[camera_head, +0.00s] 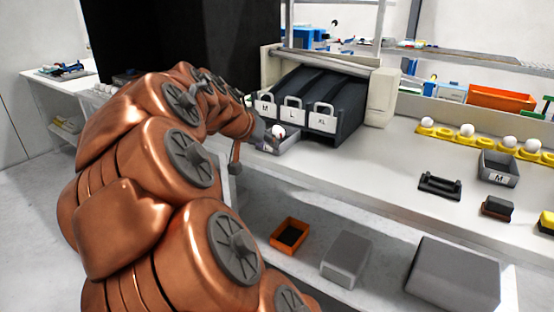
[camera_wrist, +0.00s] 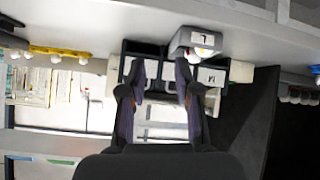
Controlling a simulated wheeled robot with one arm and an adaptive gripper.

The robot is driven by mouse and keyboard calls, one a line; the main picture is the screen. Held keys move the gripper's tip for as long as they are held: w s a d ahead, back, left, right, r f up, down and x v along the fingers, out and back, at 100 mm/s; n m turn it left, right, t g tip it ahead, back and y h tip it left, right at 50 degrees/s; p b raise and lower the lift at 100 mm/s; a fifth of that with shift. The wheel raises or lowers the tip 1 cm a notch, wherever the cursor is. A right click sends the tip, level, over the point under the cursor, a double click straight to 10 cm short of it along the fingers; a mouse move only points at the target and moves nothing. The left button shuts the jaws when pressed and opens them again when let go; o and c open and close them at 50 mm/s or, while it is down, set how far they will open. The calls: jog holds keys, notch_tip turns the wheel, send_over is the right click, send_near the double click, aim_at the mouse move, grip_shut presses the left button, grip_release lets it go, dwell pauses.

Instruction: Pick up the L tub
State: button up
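The L tub is a small grey open tub (camera_head: 284,146) on the counter in front of the labelled chutes, with a white egg (camera_head: 278,131) in it. In the wrist view the tub (camera_wrist: 184,41) appears upside down at the top, its white label (camera_wrist: 201,40) bearing an inverted L-like mark. My gripper (camera_head: 262,131) is close to the tub's left side in the head view and hides part of it. In the wrist view my gripper (camera_wrist: 162,72) has its two dark fingers spread with nothing between them. The tub lies beyond the fingertips, up and right.
The chute unit (camera_head: 320,100) with M, L and XL handled plates stands right behind the tub. A grey M tub (camera_head: 497,170), a black tray (camera_head: 440,186) and yellow egg trays (camera_head: 445,133) are at right. A lower shelf holds an orange bin (camera_head: 290,234) and grey boxes (camera_head: 345,260).

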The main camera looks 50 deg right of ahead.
aim_at(291, 137)
jog(key=w+d+f+h+b, duration=0.1)
jog(key=d+f+b, duration=0.1)
jog(key=d, duration=0.2)
jog(key=w+d+f+m+h+b, duration=0.1)
jog(key=w+d+b, duration=0.1)
jog(key=d, duration=0.3)
jog(key=w+d+f+m+h+b, duration=0.1)
jog(key=w+d+f+b, duration=0.1)
jog(key=d, duration=0.3)
jog(key=shift+w+f+h+b, duration=0.2)
jog(key=shift+f+h+b, duration=0.1)
jog(key=shift+b, duration=0.35)
jog(key=shift+x, duration=1.4)
jog(key=b+x, duration=0.1)
jog(key=x, duration=0.3)
jog(key=shift+w+a, duration=0.1)
jog(key=shift+w+d+f, duration=0.1)
jog(key=shift+d+f, duration=0.05)
jog(key=shift+d, duration=0.3)
grip_shut()
